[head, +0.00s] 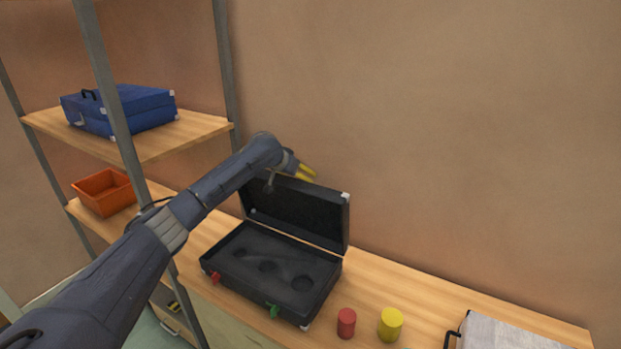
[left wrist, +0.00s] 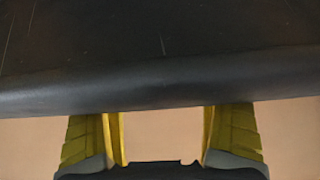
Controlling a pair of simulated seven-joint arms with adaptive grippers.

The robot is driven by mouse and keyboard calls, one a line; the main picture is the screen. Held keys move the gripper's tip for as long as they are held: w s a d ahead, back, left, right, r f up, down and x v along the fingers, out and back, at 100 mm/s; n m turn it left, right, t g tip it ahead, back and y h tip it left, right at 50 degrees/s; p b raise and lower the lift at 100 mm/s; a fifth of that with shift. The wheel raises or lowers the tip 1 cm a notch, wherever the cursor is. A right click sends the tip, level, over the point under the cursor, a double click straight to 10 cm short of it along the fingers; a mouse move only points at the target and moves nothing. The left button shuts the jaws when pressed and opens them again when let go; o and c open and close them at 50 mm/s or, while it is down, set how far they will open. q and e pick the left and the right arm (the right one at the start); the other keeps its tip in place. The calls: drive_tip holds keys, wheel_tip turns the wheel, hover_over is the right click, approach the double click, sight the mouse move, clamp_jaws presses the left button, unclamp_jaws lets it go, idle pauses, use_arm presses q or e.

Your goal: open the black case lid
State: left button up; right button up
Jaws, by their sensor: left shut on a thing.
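The black case (head: 270,268) sits on the wooden counter with its lid (head: 295,210) raised, standing roughly upright at the back. Its dark foam inside shows several round recesses. A red latch (head: 214,278) and a green latch (head: 274,311) are on the front side. My left gripper (head: 305,172), with yellow fingers, is at the top edge of the lid and shut on it. In the left wrist view, the lid (left wrist: 160,55) fills the upper part, its edge running across the fingertips (left wrist: 160,115). The grip contact itself is hidden. My right gripper is not in view.
A red cylinder (head: 346,323) and a yellow cylinder (head: 390,324) stand right of the case. A grey case (head: 510,332) is at the lower right. A shelf rack at left holds a blue case (head: 140,108) and an orange bin (head: 105,192). The wall is behind the lid.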

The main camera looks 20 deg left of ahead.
use_arm(q)
wheel_tip(320, 180, down, 2)
drive_tip(key=shift+s+d+f, duration=0.1)
drive_tip(key=shift+s+f, duration=0.05)
drive_tip(key=shift+f, duration=0.1)
drive_tip(key=shift+c, duration=0.3)
drive_tip(key=o, duration=1.4)
drive_tip(key=shift+o, duration=0.2)
wheel_tip(320, 180, up, 11)
hover_over(284, 180)
